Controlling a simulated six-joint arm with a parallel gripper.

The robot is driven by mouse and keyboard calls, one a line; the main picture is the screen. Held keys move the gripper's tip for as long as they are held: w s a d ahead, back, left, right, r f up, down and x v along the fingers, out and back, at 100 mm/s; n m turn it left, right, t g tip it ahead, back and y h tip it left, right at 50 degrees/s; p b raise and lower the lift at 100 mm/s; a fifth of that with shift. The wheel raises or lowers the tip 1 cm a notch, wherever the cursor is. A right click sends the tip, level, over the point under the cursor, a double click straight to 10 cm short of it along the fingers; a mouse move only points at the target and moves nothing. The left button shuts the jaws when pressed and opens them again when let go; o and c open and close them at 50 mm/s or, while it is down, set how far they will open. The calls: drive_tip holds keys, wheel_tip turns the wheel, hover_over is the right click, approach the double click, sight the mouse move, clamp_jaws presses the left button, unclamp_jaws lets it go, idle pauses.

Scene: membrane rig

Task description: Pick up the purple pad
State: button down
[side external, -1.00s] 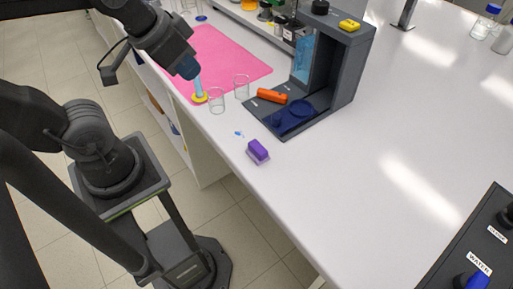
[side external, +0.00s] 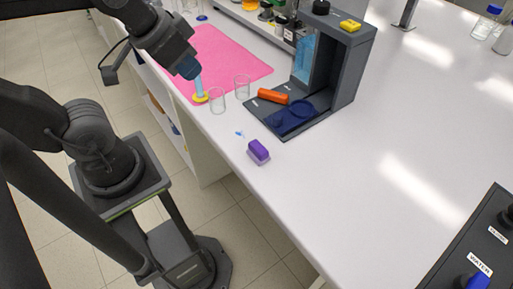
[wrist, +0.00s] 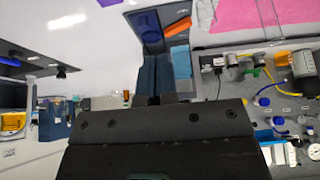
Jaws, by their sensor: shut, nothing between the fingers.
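The purple pad (side external: 259,147) sits on a pale lavender base near the front edge of the white bench, in the side external view.
Glass beakers (side external: 217,99) stand between my arm's end and the pad. A grey rig (side external: 345,85) stands behind the pad. The bench right of the pad is clear.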

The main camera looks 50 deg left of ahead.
drive_tip(key=c, duration=0.6)
unclamp_jaws()
drive_tip(key=m+g, duration=0.6)
drive_tip(key=m, duration=1.2)
hover_over(258, 147)
wheel_tip(258, 147, down, 13)
drive_tip(key=shift+s+a+f, duration=0.1)
drive_tip(key=shift+f, duration=0.1)
drive_tip(key=shift+w+f, duration=0.2)
drive_tip(key=shift+f, duration=2.7)
